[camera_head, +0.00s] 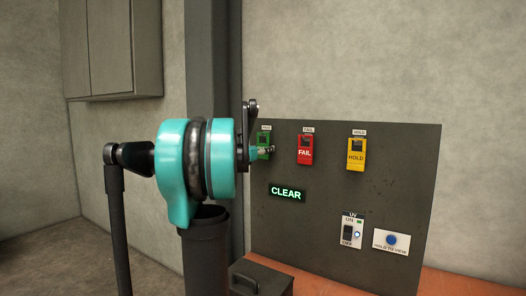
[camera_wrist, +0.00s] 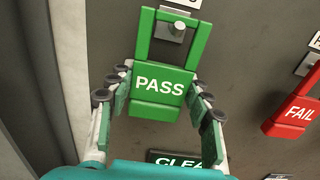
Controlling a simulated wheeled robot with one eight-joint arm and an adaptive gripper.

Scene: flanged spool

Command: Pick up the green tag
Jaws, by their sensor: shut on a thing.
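The green tag (camera_wrist: 158,84) is marked PASS and has an open loop at its top. My gripper (camera_wrist: 162,95) has its fingers against the left and right sides of the tag and is shut on it. A metal peg (camera_wrist: 177,30) shows within the loop, just below its top bar; I cannot tell whether the loop bears on it. In the head view the green tag (camera_head: 263,141) is partly hidden by my arm and gripper (camera_head: 262,152) at the left of the dark board.
The dark board (camera_head: 400,200) also carries a red FAIL tag (camera_head: 305,151), a yellow HOLD tag (camera_head: 356,155), a lit CLEAR sign (camera_head: 287,193), a UV switch (camera_head: 347,233) and a blue button (camera_head: 391,240). A grey pillar (camera_wrist: 40,80) stands close on the left.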

